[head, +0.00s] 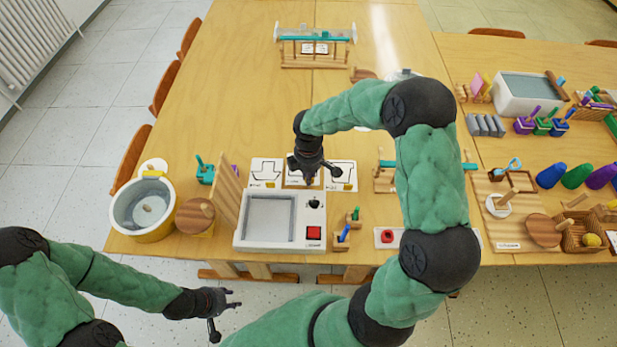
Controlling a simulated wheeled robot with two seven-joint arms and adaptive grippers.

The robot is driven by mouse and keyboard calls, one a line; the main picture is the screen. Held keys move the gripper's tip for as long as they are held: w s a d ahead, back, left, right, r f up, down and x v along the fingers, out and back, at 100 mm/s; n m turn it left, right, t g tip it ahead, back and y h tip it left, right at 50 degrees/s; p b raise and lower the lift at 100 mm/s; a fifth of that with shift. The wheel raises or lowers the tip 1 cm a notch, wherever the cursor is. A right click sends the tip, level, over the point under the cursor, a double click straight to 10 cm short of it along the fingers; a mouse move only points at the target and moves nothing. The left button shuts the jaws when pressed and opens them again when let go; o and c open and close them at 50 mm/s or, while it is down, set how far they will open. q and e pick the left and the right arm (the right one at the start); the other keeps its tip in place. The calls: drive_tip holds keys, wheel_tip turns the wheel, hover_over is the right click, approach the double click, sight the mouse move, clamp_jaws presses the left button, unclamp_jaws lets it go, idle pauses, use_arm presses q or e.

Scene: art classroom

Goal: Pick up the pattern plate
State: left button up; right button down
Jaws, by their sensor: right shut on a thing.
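My left gripper (224,314) is open and empty, low in front of the table's front edge.
The white device (284,220) with a recessed grey panel and red button stands in front of the plates. A round tub (130,212) and wooden stand (195,215) are at left. Small tools (346,232) stand right of it. The table's middle (230,100) is clear.

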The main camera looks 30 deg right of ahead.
drive_tip(key=s+a+r, duration=0.1)
drive_tip(key=r, duration=0.1)
drive_tip(key=s+a+r+p, duration=0.1)
drive_tip(key=s+r, duration=0.1)
drive_tip(key=s+r+p, duration=0.1)
drive_tip(key=r, duration=0.1)
drive_tip(key=shift+s+a+r, duration=0.2)
drive_tip(key=shift+a+r, duration=0.1)
drive_tip(key=shift+a, duration=0.1)
use_arm(q)
wheel_tip(320, 180, up, 5)
drive_tip(key=shift+f+p, duration=0.1)
drive_tip(key=shift+p, duration=1.1)
use_arm(e)
drive_tip(key=s+a+r, duration=0.3)
drive_tip(key=s+a, duration=0.1)
drive_tip(key=s, duration=0.3)
drive_tip(key=shift+s+a+r, duration=0.15)
drive_tip(key=shift+s+a, duration=0.1)
drive_tip(key=shift+a, duration=0.15)
drive_tip(key=shift+w, duration=0.1)
